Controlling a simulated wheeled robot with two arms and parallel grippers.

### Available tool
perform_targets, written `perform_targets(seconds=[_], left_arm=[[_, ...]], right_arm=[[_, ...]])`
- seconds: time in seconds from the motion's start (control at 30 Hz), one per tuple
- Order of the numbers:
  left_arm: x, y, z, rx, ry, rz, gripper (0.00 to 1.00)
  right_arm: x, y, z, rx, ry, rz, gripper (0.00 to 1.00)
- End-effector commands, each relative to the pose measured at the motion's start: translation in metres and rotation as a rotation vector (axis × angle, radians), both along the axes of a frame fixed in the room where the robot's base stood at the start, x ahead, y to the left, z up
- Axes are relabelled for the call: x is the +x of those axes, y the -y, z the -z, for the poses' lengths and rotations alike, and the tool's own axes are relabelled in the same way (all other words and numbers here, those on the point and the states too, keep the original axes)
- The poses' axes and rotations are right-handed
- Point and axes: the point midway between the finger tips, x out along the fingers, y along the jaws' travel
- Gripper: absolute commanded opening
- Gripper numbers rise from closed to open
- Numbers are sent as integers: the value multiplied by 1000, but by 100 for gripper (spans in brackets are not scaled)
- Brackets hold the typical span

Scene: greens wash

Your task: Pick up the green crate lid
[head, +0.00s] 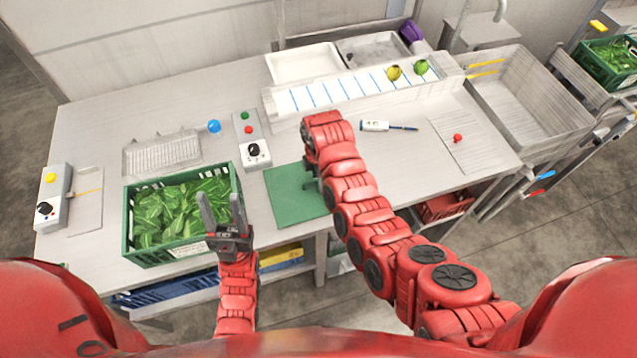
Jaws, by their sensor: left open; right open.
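The green crate lid (289,204) lies flat on the table, right of the green crate (129,222) full of leafy greens. My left gripper (220,197) is open and points away from me. In the picture its fingers overlap the crate's right side; I cannot tell if they touch it. My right gripper (312,184) is open at the lid's right edge. It is mostly hidden under my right arm, so I cannot tell whether its fingers touch the lid. The lid's right edge is partly covered by that arm.
A control box (254,152) with a black knob stands behind the lid. A wire rack (162,155) and a blue ball (214,126) lie behind the crate. A marker (375,126) lies right of my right arm. The table's front edge is close to the lid.

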Motion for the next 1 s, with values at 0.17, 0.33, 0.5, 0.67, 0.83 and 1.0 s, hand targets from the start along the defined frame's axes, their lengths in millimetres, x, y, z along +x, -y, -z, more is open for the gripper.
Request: perform_targets(seconds=[0.17, 0.33, 0.5, 0.67, 0.83, 1.0], left_arm=[[0, 0, 1, 0, 0, 0, 50], [0, 0, 1, 0, 0, 0, 50], [0, 0, 1, 0, 0, 0, 50], [0, 0, 1, 0, 0, 0, 50], [0, 0, 1, 0, 0, 0, 50], [0, 0, 1, 0, 0, 0, 50]], right_arm=[[0, 0, 0, 0, 0, 0, 37], [0, 0, 0, 0, 0, 0, 6], [0, 0, 0, 0, 0, 0, 0], [0, 0, 0, 0, 0, 0, 0], [0, 0, 0, 0, 0, 0, 0], [0, 0, 0, 0, 0, 0, 0]])
